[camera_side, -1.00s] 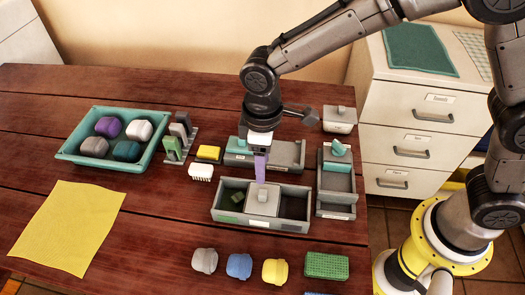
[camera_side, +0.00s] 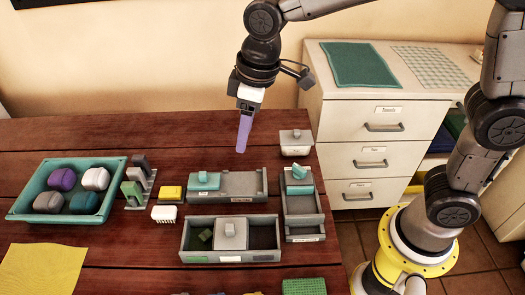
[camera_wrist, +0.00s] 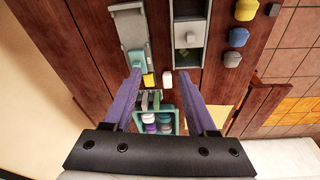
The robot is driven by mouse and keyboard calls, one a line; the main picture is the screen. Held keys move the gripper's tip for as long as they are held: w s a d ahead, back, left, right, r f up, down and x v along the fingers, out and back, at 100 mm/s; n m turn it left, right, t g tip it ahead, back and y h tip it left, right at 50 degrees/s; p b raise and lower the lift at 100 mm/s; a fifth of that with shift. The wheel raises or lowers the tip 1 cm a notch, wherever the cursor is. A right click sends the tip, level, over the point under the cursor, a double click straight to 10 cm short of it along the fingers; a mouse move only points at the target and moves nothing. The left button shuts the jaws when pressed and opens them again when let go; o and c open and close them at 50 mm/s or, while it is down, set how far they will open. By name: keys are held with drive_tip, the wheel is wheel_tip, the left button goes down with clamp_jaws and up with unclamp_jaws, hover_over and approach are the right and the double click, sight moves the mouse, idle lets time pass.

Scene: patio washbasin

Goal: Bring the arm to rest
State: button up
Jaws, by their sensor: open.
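My gripper (camera_side: 242,148) hangs in the air above the back of the wooden table, fingers pointing down, clear of everything below it. In the wrist view its two purple fingers (camera_wrist: 160,84) stand apart with nothing between them. Below in the side view are a long grey box (camera_side: 213,257) with a grey lidded block (camera_side: 231,234) in it and a green piece at its left. Behind it is a grey tray (camera_side: 240,184) with a teal-handled part, and to the right another narrow grey tray (camera_side: 303,228) with a teal piece.
A teal tray (camera_side: 20,207) holds several coloured rounded blocks at the left. A rack (camera_side: 140,190), a yellow sponge (camera_side: 171,192) and a white brush (camera_side: 164,213) stand beside it. A lidded grey container (camera_side: 295,142) is right of my gripper. White drawers (camera_side: 365,110) stand behind.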

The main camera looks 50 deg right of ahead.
drive_tip(key=s+d+r+m+t, duration=0.1)
drive_tip(key=s+d+r+m, duration=0.1)
drive_tip(key=s+d+r, duration=0.3)
drive_tip(key=s+d+r+m+t, duration=0.2)
drive_tip(key=s+d, duration=0.2)
drive_tip(key=d, duration=0.3)
drive_tip(key=s+d+f+m+h, duration=0.1)
drive_tip(key=s+d+f, duration=0.3)
drive_tip(key=s, duration=0.6)
drive_tip(key=shift+s+d+f+m+t, duration=0.2)
drive_tip(key=shift+s+f+m+t, duration=0.15)
drive_tip(key=shift+m, duration=0.55)
drive_tip(key=shift+w, duration=0.1)
